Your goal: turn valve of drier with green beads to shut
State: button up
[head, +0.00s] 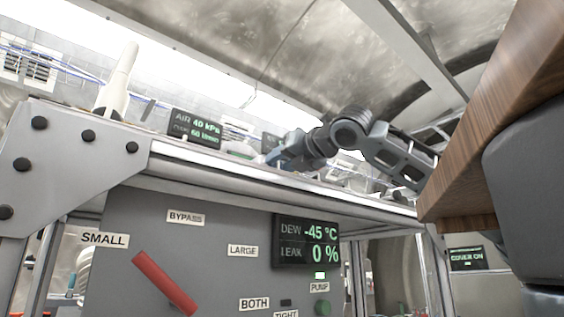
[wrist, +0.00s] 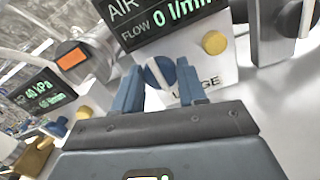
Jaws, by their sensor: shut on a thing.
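In the wrist view my gripper (wrist: 159,76) has its two blue fingers on either side of a round blue valve knob (wrist: 157,69) with a pale stripe. The fingers are shut on this knob. The knob sits on a pale plate (wrist: 218,75) whose lettering, partly hidden by a finger, looks like LARGE. The display (wrist: 163,26) above it reads FLOW 0 l/min. In the head view my gripper (head: 278,153) is low over the bench top, and the knob is hidden there. I cannot make out green beads in either view.
A second display (wrist: 40,92) at left in the wrist view reads 40 kPa and 60 l/min. Brass-coloured round fittings (wrist: 215,43) are close to the fingers. The head view shows the bench edge (head: 290,182), a red lever (head: 163,282) and a DEW/LEAK panel (head: 306,242) below.

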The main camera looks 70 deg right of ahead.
jog(key=m, duration=0.4)
jog(key=shift+f, duration=0.1)
jog(key=m+b, duration=0.1)
jog(key=m, duration=0.4)
jog(key=shift+d+f+m, duration=0.1)
jog(key=shift+f+m, duration=0.05)
jog(key=shift+m, duration=0.25)
jog(key=m+b, duration=0.1)
jog(key=m, duration=0.4)
jog(key=shift+f, duration=0.1)
jog(key=shift+f+m+b, duration=0.1)
jog(key=shift+m+b, duration=0.55)
jog(key=shift+m, duration=2.05)
jog(key=shift+s, duration=0.1)
jog(key=o, duration=1.1)
jog(key=shift+c, duration=0.2)
